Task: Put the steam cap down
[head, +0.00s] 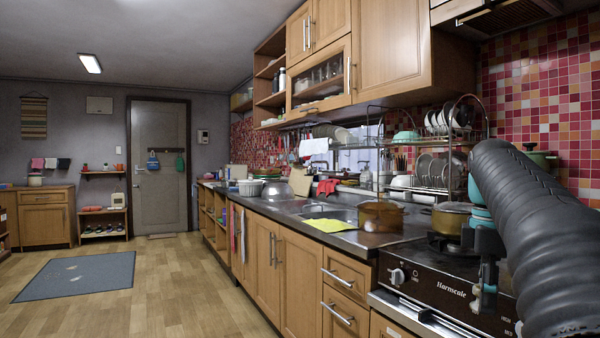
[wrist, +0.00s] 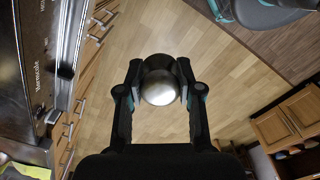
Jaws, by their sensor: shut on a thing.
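The steam cap (wrist: 161,86) looks like a shiny rounded metal dome with a darker band at its upper side. In the wrist view it sits between the two fingers of my gripper (wrist: 160,92), which is shut on it. Wooden floor shows beyond the cap, so it is held in the air. In the head view my gripper (head: 488,275) hangs in front of the stove at the right, below my black arm. I cannot make out the cap in the head view.
The gas stove (head: 445,280) stands at the right with a brass-coloured pot (head: 451,217) on it. A brown translucent pot (head: 380,218) and a yellow cloth (head: 333,225) are on the dark counter (head: 300,222). A dish rack (head: 430,165) stands behind. The wooden floor (head: 190,285) is open.

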